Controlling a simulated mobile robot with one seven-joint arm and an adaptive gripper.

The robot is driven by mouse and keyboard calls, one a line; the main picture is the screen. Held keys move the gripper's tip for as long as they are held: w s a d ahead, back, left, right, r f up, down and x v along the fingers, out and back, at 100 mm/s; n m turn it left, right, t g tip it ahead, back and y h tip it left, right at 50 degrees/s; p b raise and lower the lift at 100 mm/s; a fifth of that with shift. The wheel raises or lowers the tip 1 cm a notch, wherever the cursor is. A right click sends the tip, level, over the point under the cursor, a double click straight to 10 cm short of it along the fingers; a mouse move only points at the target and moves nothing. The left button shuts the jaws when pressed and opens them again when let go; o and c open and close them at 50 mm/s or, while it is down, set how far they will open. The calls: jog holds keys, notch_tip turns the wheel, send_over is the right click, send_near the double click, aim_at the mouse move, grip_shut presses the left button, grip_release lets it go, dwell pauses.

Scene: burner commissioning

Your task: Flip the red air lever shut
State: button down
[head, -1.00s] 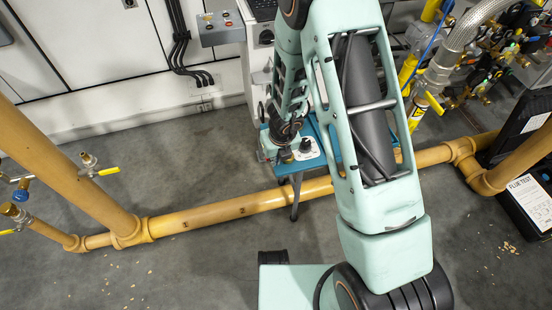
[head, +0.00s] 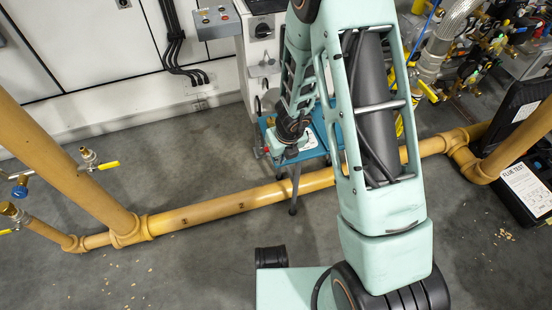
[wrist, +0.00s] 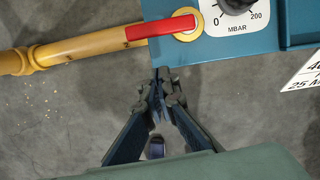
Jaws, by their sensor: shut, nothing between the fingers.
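The red air lever (wrist: 160,27) shows in the wrist view. It points left from a round yellow hub (wrist: 188,22) on the teal panel (wrist: 215,48), and its free end reaches past the panel's left edge. My gripper (wrist: 158,76) is shut and empty. Its fingertips are just below the panel's lower edge in the picture, under the lever and apart from it; the height gap cannot be judged. In the head view the teal stand (head: 313,143) is partly covered by my arm, and the lever cannot be made out there.
A black knob with a 0–200 mbar dial (wrist: 232,20) sits right of the lever. A yellow pipe (head: 215,211) runs along the floor under the stand. A black case (head: 528,150) and brass valves stand at the right. The grey floor in front is mostly clear.

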jog(key=a+p+v, duration=0.1)
jog(key=p+v, duration=0.6)
jog(key=v, duration=0.3)
jog(key=shift+s+d, duration=0.3)
jog(key=shift+d, duration=0.15)
